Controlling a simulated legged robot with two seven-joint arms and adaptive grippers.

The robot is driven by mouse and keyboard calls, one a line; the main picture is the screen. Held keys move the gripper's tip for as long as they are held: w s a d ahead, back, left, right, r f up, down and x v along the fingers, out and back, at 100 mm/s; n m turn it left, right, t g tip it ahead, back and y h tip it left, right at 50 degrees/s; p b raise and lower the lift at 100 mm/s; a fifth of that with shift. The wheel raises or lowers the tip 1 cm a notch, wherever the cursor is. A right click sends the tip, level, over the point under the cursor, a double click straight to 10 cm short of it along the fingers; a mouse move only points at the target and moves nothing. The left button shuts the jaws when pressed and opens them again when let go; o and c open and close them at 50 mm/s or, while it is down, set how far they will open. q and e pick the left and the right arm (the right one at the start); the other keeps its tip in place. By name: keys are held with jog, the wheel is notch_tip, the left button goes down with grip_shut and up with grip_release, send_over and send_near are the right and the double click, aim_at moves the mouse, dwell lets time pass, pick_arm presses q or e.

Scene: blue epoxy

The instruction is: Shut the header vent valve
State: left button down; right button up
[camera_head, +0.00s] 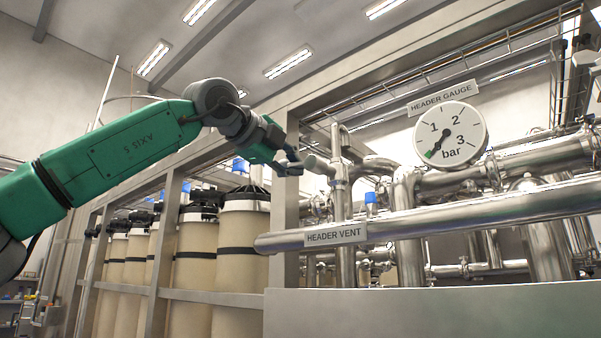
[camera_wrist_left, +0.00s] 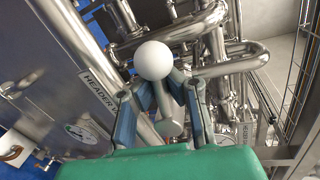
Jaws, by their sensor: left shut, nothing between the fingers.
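The header vent valve (camera_head: 338,172) stands on a vertical steel pipe behind the pipe labelled HEADER VENT (camera_head: 335,235). A short grey lever with a rounded end (camera_head: 313,162) points left from it toward my left gripper (camera_head: 292,166). My left gripper is shut and empty, with its fingertips just left of the lever end. In the left wrist view, a pale ball (camera_wrist_left: 153,60) shows at the tips of my left gripper (camera_wrist_left: 164,84); whether they touch is unclear. A HEADER label (camera_wrist_left: 97,88) lies at left. My right gripper is out of view.
The header gauge (camera_head: 451,134) shows its needle at the low end, by a green mark. A thick steel pipe (camera_head: 470,215) crosses in front of the valve. Tan tanks (camera_head: 240,245) stand behind a metal frame (camera_head: 285,190). Dense pipework fills the right side.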

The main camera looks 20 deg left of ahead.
pick_arm(q)
jog(key=shift+a+f+n+h+b, duration=0.35)
jog(key=shift+n+b, duration=0.2)
jog(key=shift+n, duration=0.35)
